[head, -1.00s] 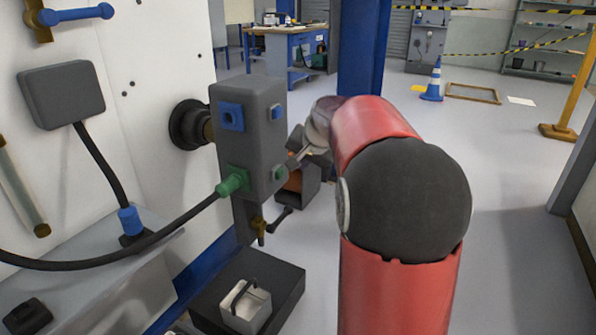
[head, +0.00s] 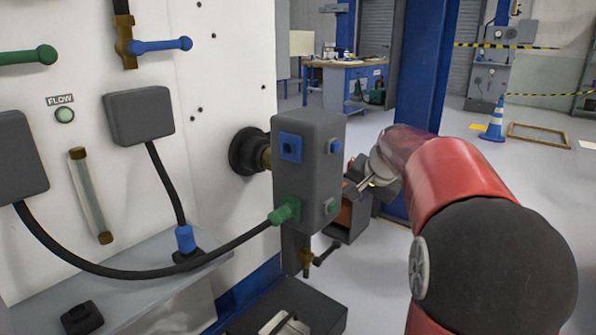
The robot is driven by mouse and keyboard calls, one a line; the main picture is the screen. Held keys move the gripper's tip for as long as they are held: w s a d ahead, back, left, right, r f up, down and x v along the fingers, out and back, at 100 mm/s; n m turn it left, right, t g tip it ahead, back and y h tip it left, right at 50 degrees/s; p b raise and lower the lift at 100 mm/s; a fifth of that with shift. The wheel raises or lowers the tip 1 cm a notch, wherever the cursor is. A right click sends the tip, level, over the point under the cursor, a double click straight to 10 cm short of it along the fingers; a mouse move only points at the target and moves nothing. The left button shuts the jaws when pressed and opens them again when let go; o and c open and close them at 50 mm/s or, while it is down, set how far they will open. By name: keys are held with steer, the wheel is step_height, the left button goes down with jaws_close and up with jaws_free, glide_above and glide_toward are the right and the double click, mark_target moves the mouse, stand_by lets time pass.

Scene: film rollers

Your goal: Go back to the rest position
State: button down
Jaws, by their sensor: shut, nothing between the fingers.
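My red and black arm reaches in from the lower right. My gripper (head: 364,184) shows as small grey finger parts at the arm's far end, just right of a grey valve box. It is small and partly hidden by my own wrist; it looks shut, with nothing seen in it.
The grey valve box (head: 305,165) sticks out from the white panel (head: 225,75), with a green plug (head: 285,212) and black cable. A dark tray (head: 325,305) lies below. A blue post (head: 427,75) stands behind my arm. Open floor and a cone (head: 495,122) lie right.

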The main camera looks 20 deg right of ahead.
steer(key=s+a+n, duration=0.4)
steer(key=s+a, duration=0.8)
steer(key=s, duration=0.1)
steer(key=s+a+f+n+g, duration=0.1)
steer(key=s+a+f+n, duration=0.1)
steer(key=s, duration=0.6)
steer(key=s+a+f+n, duration=0.3)
steer(key=s+f, duration=0.2)
steer(key=s, duration=0.3)
steer(key=shift+s+a+f+n+g, duration=0.2)
steer(key=shift+s+f+n+g, duration=0.1)
steer(key=shift+g, duration=0.1)
